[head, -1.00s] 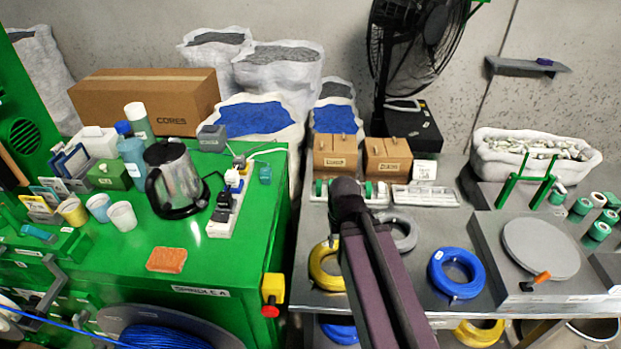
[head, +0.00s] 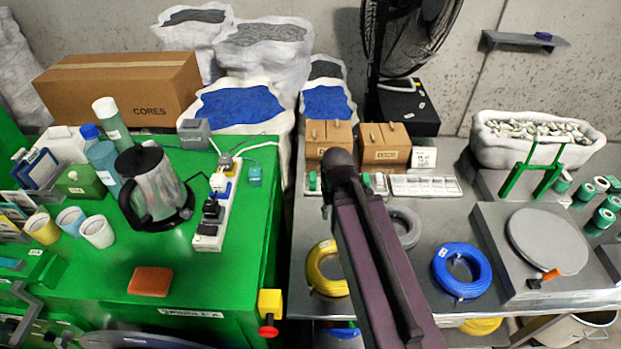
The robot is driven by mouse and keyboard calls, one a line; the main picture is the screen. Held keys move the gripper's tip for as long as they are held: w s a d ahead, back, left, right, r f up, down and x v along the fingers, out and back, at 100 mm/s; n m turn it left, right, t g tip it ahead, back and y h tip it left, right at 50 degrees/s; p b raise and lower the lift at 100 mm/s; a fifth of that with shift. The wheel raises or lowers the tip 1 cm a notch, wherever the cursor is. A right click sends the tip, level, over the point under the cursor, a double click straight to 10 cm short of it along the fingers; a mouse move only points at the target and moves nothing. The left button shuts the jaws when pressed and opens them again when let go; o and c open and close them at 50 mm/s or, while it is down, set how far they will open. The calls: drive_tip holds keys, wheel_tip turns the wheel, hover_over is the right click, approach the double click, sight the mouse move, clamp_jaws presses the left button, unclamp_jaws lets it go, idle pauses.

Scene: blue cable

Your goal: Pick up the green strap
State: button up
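I cannot tell for sure which thing is the green strap. A bright green, strap-like frame (head: 533,168) stands upright in front of the white sack-like bin at the right of the head view. Several green rolls with pale faces (head: 604,217) lie at the far right edge of the grey table. My arm rises from the bottom centre to a dark rounded joint over the grey table, left of all these. My gripper's fingers do not show, and nothing held is visible.
The green bench holds a kettle (head: 153,187), cups, bottles, a power strip (head: 215,210) and an orange block (head: 150,281). The grey table (head: 405,275) holds yellow and blue cable coils (head: 461,270), cartons (head: 384,143) and a round grey plate (head: 547,241). A fan stands behind.

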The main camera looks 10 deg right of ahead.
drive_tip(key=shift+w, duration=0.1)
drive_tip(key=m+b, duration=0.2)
drive_tip(key=b, duration=0.4)
hover_over(313, 176)
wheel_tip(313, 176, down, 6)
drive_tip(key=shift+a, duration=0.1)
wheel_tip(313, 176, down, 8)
drive_tip(key=b, duration=0.8)
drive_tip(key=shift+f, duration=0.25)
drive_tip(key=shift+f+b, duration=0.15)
drive_tip(key=shift+b, duration=0.2)
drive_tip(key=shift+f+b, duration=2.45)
drive_tip(key=shift+b, duration=0.05)
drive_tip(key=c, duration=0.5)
